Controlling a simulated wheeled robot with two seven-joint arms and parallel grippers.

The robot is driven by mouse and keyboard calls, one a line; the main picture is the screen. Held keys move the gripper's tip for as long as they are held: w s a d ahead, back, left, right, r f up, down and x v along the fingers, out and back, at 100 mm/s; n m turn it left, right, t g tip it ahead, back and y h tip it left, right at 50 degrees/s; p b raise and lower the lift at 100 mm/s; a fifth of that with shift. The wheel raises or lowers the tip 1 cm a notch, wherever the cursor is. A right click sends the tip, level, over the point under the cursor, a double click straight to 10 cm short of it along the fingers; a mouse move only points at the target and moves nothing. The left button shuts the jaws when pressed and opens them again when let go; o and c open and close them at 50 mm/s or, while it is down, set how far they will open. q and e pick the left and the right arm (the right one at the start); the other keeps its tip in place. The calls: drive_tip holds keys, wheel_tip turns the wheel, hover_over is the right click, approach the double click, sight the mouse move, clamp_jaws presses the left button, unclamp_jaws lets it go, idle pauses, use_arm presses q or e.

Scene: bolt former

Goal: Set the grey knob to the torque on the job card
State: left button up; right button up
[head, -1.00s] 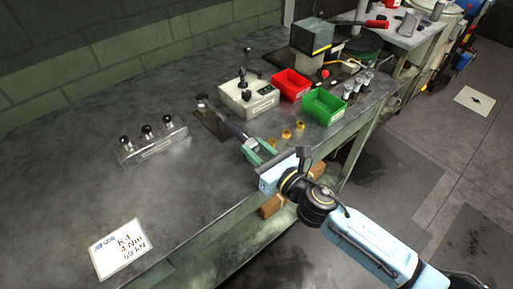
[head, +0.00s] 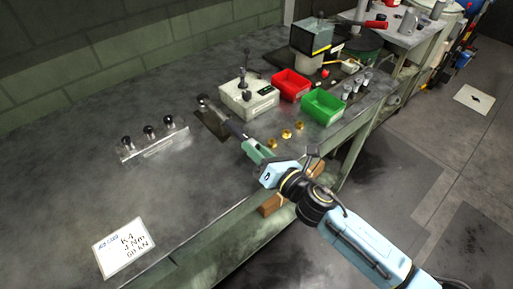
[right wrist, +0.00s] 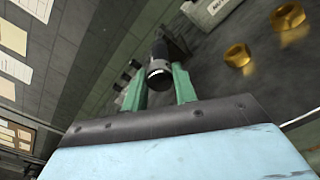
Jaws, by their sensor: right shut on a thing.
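The job card (head: 124,247) lies at the bench's front left and reads K4, 4 Nm, 60 kN. A torque wrench (head: 222,119) lies across a dark stand (head: 210,122), its handle end pointing toward my right arm. My right gripper (head: 257,149), with green fingers, is shut on the grey knob at that end. In the right wrist view the grey knob (right wrist: 160,68) shows between the green fingers (right wrist: 160,85), with pale marks around its edge; I cannot read the setting. My left gripper is not in view.
A rack with several black-topped pieces (head: 153,141) stands at left. Behind the wrench are a white box with a lever (head: 248,98), a red bin (head: 291,84) and a green bin (head: 323,106). Brass nuts (head: 286,134) lie right of the wrench. The bench's front left is largely clear.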

idle(0.4)
drive_tip(key=o, duration=1)
drive_tip(key=shift+s, duration=0.1)
drive_tip(key=b+v, duration=0.1)
drive_tip(key=v, duration=1.2)
drive_tip(key=shift+d, duration=0.15)
drive_tip(key=shift+f, duration=0.1)
